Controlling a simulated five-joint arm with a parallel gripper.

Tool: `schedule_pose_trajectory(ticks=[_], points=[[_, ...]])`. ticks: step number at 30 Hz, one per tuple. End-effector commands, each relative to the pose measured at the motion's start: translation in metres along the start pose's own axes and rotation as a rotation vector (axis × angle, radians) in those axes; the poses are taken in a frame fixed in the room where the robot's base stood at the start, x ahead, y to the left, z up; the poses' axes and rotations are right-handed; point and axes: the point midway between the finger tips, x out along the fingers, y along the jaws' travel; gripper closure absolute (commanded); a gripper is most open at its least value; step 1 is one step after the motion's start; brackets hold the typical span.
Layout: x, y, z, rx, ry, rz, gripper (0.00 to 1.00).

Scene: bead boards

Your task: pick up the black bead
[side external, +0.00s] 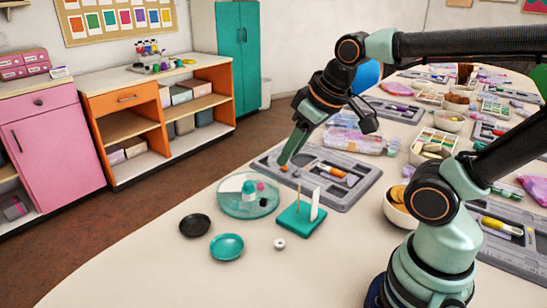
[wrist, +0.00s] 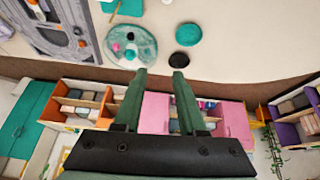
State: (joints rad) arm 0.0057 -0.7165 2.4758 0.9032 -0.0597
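A small dark bead, which looks black, lies in the round clear tray (side external: 224,205) in the side view (side external: 263,202). In the wrist view the black bead (wrist: 130,36) shows in the same tray (wrist: 146,38), near a pink bead (wrist: 116,47). A pink bead (side external: 260,187) and a white-and-teal item (side external: 249,188) also lie in the tray in the side view. My gripper (side external: 283,162) is above the grey board, behind and right of the tray. In the wrist view my gripper (wrist: 160,73) has its fingers apart with nothing between them.
A black dish (side external: 194,225) and a teal dish (side external: 227,247) stand in front of the tray. A teal stand with a peg (side external: 298,222) is at its right, near a white ring bead (side external: 280,244). The grey board (side external: 340,195) lies behind.

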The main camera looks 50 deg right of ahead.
Motion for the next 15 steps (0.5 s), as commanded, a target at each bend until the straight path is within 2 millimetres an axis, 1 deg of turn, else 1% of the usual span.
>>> schedule_pose_trajectory(ticks=[5, 8, 11, 15], points=[[0.012, 0.012, -0.020, -0.268, -0.081, -0.003, 0.60], [0.025, 0.021, -0.035, -0.478, -0.136, -0.021, 0.60], [0.040, 0.032, -0.049, -0.688, -0.186, -0.054, 0.60], [0.068, 0.048, -0.064, -0.980, -0.248, -0.122, 0.60]])
